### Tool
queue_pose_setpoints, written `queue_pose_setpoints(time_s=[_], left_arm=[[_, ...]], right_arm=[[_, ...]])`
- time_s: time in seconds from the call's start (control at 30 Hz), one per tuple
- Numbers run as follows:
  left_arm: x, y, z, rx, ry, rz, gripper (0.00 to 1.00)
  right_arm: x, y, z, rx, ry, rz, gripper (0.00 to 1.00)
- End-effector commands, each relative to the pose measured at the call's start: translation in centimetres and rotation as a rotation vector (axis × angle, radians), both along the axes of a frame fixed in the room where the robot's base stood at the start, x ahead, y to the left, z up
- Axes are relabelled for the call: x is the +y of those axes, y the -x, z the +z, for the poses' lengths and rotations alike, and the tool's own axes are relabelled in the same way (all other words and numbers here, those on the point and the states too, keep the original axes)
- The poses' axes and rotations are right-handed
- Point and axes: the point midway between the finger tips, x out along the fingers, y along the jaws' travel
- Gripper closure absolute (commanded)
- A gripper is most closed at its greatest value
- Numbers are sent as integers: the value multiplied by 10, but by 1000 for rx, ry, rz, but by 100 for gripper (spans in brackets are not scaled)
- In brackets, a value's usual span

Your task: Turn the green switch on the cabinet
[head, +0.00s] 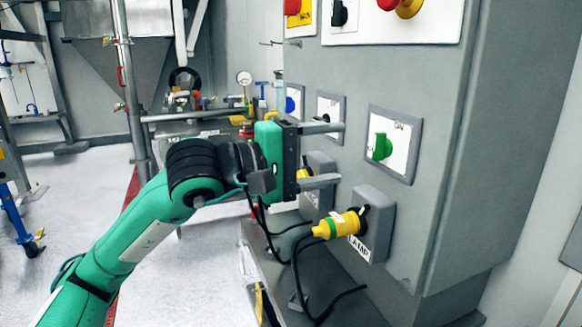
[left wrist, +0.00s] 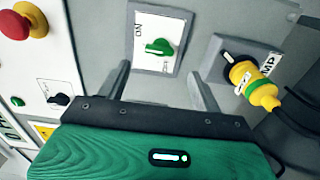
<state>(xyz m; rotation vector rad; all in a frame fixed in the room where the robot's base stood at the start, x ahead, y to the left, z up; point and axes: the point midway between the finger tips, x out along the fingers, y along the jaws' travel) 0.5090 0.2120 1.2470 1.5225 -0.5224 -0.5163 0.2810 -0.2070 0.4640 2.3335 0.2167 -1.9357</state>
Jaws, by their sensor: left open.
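The green switch (head: 382,147) sits on a white plate in a grey frame on the front of the grey cabinet (head: 440,130). In the head view its handle looks upright. It also shows in the left wrist view (left wrist: 158,47), beyond and between the fingers. My left gripper (head: 332,154) is open and empty, to the left of the switch and apart from it. In the left wrist view its two fingers (left wrist: 162,86) stand wide apart, pointing toward the switch plate. My right gripper is in neither view.
A yellow plug (head: 340,225) sits in a grey socket below the switch, with black cables hanging down. A black switch (head: 325,118) is left of the green one. Red and yellow buttons (head: 403,5) are above. Open floor (head: 190,270) lies to the left.

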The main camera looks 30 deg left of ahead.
Motion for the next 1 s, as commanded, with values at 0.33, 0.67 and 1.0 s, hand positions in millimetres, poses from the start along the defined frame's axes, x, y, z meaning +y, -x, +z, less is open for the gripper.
queue_pose_setpoints(time_s=[0.33,0.67,1.0], left_arm=[[31,39,-3,2,-1,2,34],[37,49,0,0,0,-2,34],[37,49,0,0,0,-2,34]], right_arm=[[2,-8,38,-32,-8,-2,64],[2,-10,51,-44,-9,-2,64],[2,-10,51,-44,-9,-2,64]])
